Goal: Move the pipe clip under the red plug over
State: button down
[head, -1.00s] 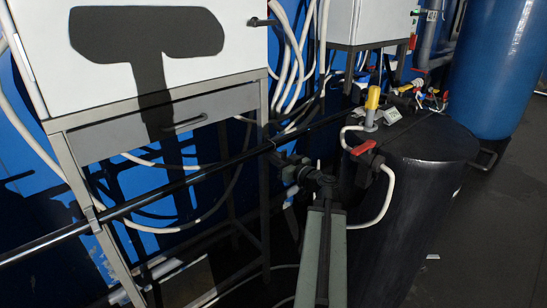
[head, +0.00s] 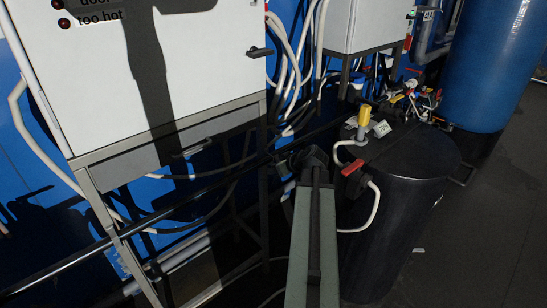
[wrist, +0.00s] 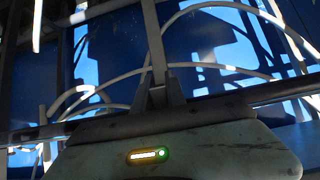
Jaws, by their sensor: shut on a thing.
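My gripper (head: 284,160) is at the end of my arm, beside the black pipe (head: 225,183), left of the black tank. In the wrist view its fingers (wrist: 158,94) are closed on a small grey piece (wrist: 157,98), which looks like the pipe clip. The clip is mostly hidden by the fingers. The pipe (wrist: 288,130) also crosses the wrist view from side to side. A red plug-like part (head: 353,167) sits on the tank's upper left edge, right of my gripper. I cannot tell whether the clip is touching the pipe.
The black tank (head: 400,220) stands right of my arm, with a white hose (head: 374,210) on its side. A white cabinet (head: 205,70) on a grey frame (head: 110,225) stands left. White hoses (head: 290,60) hang behind. Dark floor is clear at the far right.

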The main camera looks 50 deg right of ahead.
jog(key=g+p, duration=0.2)
jog(key=p, duration=0.1)
jog(key=r+g+p, duration=0.1)
jog(key=g+p, duration=0.2)
jog(key=shift+s+r+g, duration=0.1)
jog(key=shift+g, duration=0.2)
jog(key=g+p, duration=0.2)
jog(key=g, duration=0.1)
jog(key=shift+s+y, duration=0.15)
jog(key=shift+y, duration=0.15)
jog(key=shift+s+g, duration=0.15)
jog(key=shift+g, duration=0.95)
jog(key=shift+s, duration=0.1)
jog(key=c, duration=1.4)
grip_release()
jog(key=shift+o, duration=0.2)
